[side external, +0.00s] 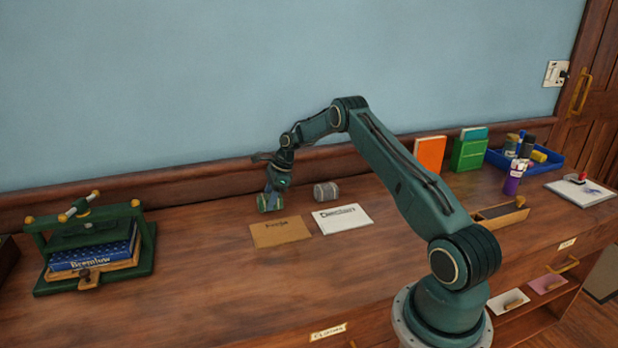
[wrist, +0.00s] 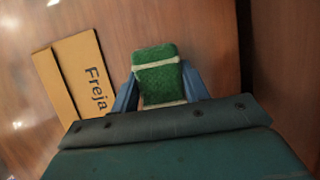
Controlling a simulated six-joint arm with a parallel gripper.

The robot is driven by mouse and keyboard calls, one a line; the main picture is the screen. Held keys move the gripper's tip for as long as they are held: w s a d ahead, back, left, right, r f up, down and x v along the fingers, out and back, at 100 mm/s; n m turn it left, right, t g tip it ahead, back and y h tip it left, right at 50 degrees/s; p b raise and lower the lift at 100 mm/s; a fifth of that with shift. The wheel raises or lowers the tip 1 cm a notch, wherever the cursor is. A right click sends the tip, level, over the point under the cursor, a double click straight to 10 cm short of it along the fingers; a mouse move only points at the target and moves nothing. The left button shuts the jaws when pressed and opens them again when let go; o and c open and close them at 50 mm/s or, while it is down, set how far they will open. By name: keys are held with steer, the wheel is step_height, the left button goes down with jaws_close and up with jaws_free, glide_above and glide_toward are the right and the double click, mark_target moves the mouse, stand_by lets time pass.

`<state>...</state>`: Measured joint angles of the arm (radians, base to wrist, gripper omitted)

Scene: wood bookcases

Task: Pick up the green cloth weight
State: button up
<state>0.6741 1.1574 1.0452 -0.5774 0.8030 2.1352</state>
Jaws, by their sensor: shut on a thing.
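The green cloth weight (wrist: 157,80) is a small rounded block with pale bands. In the wrist view it sits between the two blue fingers of my gripper (wrist: 160,92), which are shut on its sides. In the side view my gripper (side external: 271,191) points down at the back of the desk, with the green cloth weight (side external: 264,204) at its tips. The weight is at or very near the desk top; I cannot tell whether it is touching. Its near end is partly hidden by my gripper in the wrist view.
A grey weight (side external: 326,192) lies to the right. A brown "Freja" envelope (side external: 282,232) and a white envelope (side external: 342,219) lie in front. A green book press (side external: 92,247) stands left. Books (side external: 430,153) and a blue tray (side external: 552,164) are right. The front-left desk is clear.

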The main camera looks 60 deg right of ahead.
mark_target(269, 196)
steer(key=shift+r, duration=0.15)
steer(key=shift+r, duration=4.95)
